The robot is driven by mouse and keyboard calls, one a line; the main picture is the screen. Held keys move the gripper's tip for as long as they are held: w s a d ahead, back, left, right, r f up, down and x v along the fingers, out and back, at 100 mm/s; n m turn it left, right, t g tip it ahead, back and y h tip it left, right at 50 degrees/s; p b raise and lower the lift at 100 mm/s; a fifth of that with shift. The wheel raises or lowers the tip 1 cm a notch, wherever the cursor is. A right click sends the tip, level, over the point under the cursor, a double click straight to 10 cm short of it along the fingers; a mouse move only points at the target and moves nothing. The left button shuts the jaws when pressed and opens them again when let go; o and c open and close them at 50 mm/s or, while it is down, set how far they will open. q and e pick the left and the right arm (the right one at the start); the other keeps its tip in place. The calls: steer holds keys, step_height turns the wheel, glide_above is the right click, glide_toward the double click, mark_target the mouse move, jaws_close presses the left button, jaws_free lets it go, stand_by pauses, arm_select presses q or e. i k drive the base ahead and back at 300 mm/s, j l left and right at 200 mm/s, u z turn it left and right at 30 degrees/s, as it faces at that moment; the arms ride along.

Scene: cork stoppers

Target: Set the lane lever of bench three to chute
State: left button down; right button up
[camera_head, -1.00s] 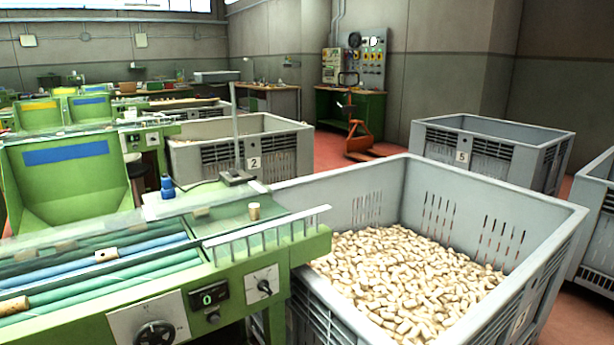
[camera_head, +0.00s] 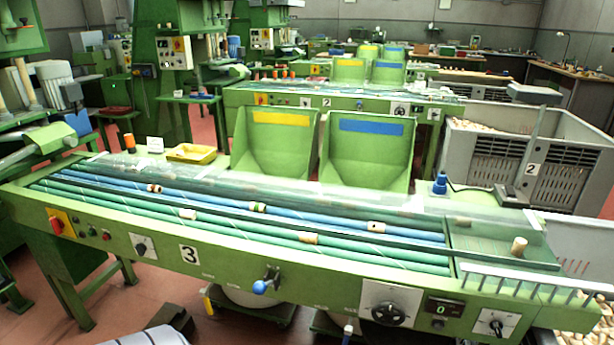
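Bench three is the long green sorting bench (camera_head: 225,272) in front of me, with a white plate marked 3 (camera_head: 188,254) on its front face. A short metal lever with a blue ball knob (camera_head: 260,287) sits on the front face, right of the plate. Its knob points toward me and down to the left. Small markings beside it are too small to read. Further right are a black round knob on a white panel (camera_head: 388,312), a display reading 0 (camera_head: 444,307) and a rotary switch (camera_head: 496,323). Neither of my grippers is in view.
Corks lie on the blue and green rollers (camera_head: 330,228) on top. A red button on a yellow plate (camera_head: 60,222) is at the left end. Red floor (camera_head: 120,320) shows in front of the bench.

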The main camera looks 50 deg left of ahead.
mark_target(259, 289)
steer(key=u, duration=1.9)
